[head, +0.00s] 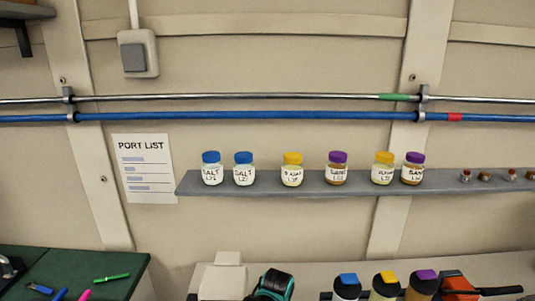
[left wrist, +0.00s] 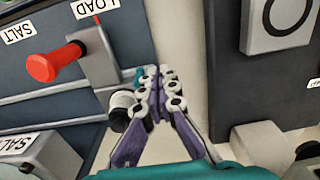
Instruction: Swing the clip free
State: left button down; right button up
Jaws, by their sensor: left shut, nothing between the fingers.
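In the left wrist view my left gripper (left wrist: 156,72) is shut and empty, its jointed fingertips together. It is right of a grey bracket (left wrist: 98,62) on a dark panel, from which a red knob (left wrist: 52,64) sticks out to the left. The bracket may be the clip; I cannot tell for sure. A white round part (left wrist: 122,104) is beside the left finger, and I cannot tell whether they touch. In the head view a teal and black part of my left arm shows at the bottom edge, its fingers hidden.
The dark panel (left wrist: 35,45) carries LOAD and SALT labels. Another dark unit (left wrist: 255,130) stands at right in the wrist view. In the head view, capped jars stand on a grey wall shelf (head: 260,189), more bottles below. A green bench top (head: 75,262) holds pens.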

pick_arm(q)
notch_tip(320, 180, up, 7)
jog(key=a+p, duration=0.1)
jog(key=p, duration=0.3)
jog(key=shift+a+p, duration=0.15)
jog(key=shift+p, duration=0.2)
jog(key=s+a+r+t+b, duration=0.1)
jog(key=s+a+t+b, duration=0.2)
jog(key=s+a, duration=0.3)
jog(key=s+a+r+t+b, duration=0.2)
jog(key=s+a+t+b, duration=0.2)
jog(key=a, duration=0.9)
jog(key=shift+s+b, duration=0.55)
jog(key=shift+s, duration=0.65)
